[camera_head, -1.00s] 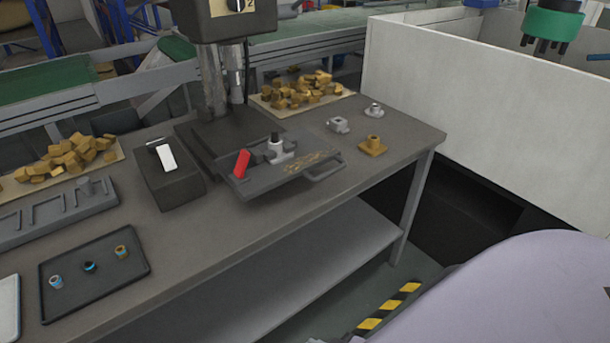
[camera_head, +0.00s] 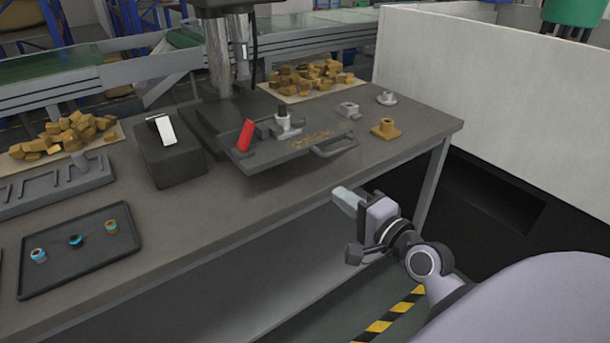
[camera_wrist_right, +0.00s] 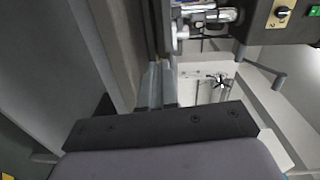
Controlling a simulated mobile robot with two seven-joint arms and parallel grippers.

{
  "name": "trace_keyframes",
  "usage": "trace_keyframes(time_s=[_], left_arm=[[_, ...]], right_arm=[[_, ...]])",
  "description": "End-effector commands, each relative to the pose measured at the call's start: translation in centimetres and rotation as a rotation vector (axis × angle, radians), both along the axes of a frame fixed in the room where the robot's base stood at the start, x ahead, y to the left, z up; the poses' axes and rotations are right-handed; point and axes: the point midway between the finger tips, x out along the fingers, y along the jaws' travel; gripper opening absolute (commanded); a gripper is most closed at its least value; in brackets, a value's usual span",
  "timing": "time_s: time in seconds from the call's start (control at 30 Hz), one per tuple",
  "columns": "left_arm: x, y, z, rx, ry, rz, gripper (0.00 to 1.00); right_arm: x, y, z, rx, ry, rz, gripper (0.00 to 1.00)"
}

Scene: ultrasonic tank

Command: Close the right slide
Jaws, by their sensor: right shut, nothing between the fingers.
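A dark grey slide plate (camera_head: 262,158) sticks out toward the front from the base of the drill press on the bench. It has a bar handle (camera_head: 335,149) at its right front, a red lever (camera_head: 245,135), a grey metal fitting standing on it and brass chips. My right gripper (camera_head: 346,198) is shut and empty, in front of the bench edge, below and to the right of the handle, apart from it. Its fingers also show in the right wrist view (camera_wrist_right: 157,86), pressed together. My left gripper is not in view.
The dark press base (camera_head: 210,125) stands behind the slide. A black box with a white switch (camera_head: 167,168) is at its left. Loose fittings, including a brass one (camera_head: 384,129), lie to the right. A white wall (camera_head: 480,80) bounds the right side.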

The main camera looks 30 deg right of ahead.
Motion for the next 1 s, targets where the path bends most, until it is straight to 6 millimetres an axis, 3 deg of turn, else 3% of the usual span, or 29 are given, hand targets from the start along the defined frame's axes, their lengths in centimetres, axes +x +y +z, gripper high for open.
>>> trace_keyframes(time_s=[0.27, 1.0], left_arm=[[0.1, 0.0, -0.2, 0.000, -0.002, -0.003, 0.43], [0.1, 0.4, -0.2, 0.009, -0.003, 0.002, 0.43]], right_arm=[[1.2, -0.6, 1.3, 0.090, -0.039, -0.006, 0.00], [12.3, -0.2, 1.2, 0.085, -0.038, -0.005, 0.00]])
